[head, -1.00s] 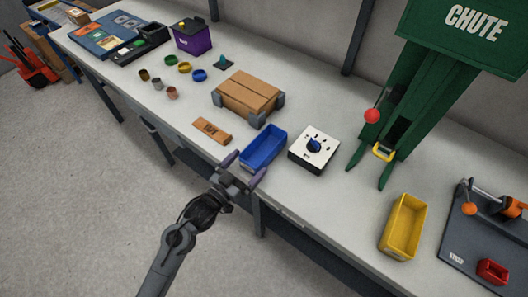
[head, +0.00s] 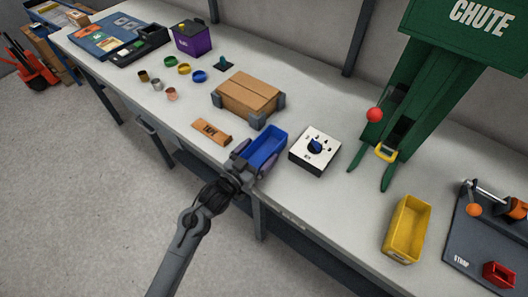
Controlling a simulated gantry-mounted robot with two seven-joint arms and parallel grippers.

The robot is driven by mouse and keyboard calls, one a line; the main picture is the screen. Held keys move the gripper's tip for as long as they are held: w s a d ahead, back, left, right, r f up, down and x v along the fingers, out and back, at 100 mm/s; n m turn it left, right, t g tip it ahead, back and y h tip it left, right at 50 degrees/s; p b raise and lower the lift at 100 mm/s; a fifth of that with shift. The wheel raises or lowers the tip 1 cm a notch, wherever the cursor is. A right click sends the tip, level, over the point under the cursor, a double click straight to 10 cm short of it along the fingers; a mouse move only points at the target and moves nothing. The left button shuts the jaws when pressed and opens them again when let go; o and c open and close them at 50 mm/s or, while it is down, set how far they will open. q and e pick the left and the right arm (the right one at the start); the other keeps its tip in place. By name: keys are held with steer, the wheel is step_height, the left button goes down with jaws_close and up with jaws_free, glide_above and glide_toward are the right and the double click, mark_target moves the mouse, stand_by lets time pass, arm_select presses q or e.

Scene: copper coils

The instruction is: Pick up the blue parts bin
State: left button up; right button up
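The blue parts bin (head: 268,142) is an open-topped rectangular box on the grey workbench, near its front edge. My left gripper (head: 254,157) is at the bin's near end. Its two fingers are spread, one along each long side of the bin. Whether the fingers touch the walls is too small to tell. The bin looks upright and at bench level, and its near end is partly hidden by the gripper. My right gripper is not in view.
A white box with a blue dial (head: 315,149) stands close right of the bin. A cardboard box (head: 249,94) in grey corner holders is behind it, and a brown labelled block (head: 212,132) lies to the left. A yellow bin (head: 407,230) and green chute (head: 430,95) are further right.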

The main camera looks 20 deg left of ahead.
arm_select(q)
steer(key=c, duration=0.8)
steer(key=shift+o, duration=0.2)
steer(key=shift+r, duration=0.1)
